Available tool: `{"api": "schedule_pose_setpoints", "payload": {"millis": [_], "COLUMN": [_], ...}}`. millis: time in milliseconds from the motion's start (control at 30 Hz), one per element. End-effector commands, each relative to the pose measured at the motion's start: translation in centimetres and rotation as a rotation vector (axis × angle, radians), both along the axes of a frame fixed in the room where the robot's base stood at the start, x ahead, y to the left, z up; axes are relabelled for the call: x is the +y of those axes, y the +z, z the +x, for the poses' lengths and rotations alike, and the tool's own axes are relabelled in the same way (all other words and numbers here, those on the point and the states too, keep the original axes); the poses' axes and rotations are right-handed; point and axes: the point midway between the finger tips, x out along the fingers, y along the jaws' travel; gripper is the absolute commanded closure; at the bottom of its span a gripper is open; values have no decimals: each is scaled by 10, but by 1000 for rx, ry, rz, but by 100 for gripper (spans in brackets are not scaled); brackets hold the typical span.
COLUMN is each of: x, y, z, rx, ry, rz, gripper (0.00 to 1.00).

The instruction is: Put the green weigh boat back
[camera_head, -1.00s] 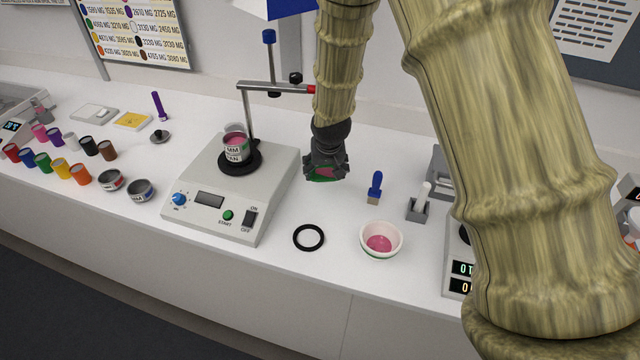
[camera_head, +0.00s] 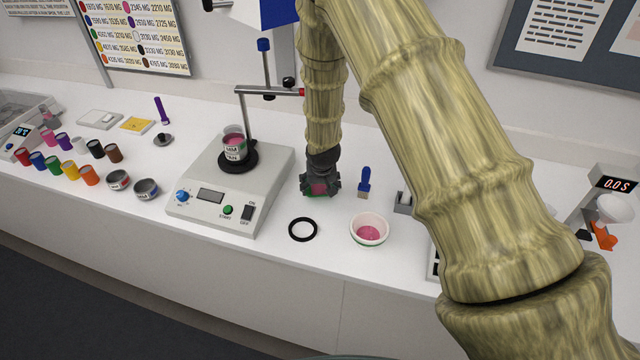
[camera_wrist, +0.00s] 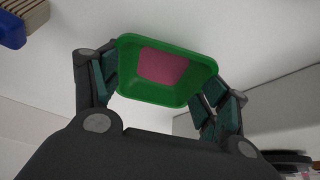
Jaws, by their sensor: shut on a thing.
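The green weigh boat (camera_wrist: 165,92) is held between the two fingers of my gripper (camera_wrist: 160,95) in the wrist view, with pink on its inner floor. In the head view my gripper (camera_head: 320,187) is just right of the hotplate stirrer, low over the white bench. There the green weigh boat (camera_head: 318,191) shows only in part, the fingers hiding the rest. Whether the boat touches the bench I cannot tell.
The hotplate (camera_head: 228,185) with a labelled beaker (camera_head: 234,143) stands left of my gripper. A black ring (camera_head: 303,229), a bowl with pink content (camera_head: 369,231) and a blue-handled brush (camera_head: 365,180) lie near it. Several pigment jars (camera_head: 70,173) stand at far left.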

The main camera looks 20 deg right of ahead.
Motion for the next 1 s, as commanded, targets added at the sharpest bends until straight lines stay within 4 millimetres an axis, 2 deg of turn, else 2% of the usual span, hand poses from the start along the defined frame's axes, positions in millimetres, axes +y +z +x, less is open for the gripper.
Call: {"api": "schedule_pose_setpoints", "payload": {"millis": [167,200,300,767,1000], "x": [0,0,0,0,1], "y": [-2,-2,-2,0,17], "z": [1,1,1,0,-7], "rx": [1,1,1,1,0], "ry": [0,0,0,0,1], "rz": [0,0,0,0,0], "gripper": [43,21,4,4,4]}}
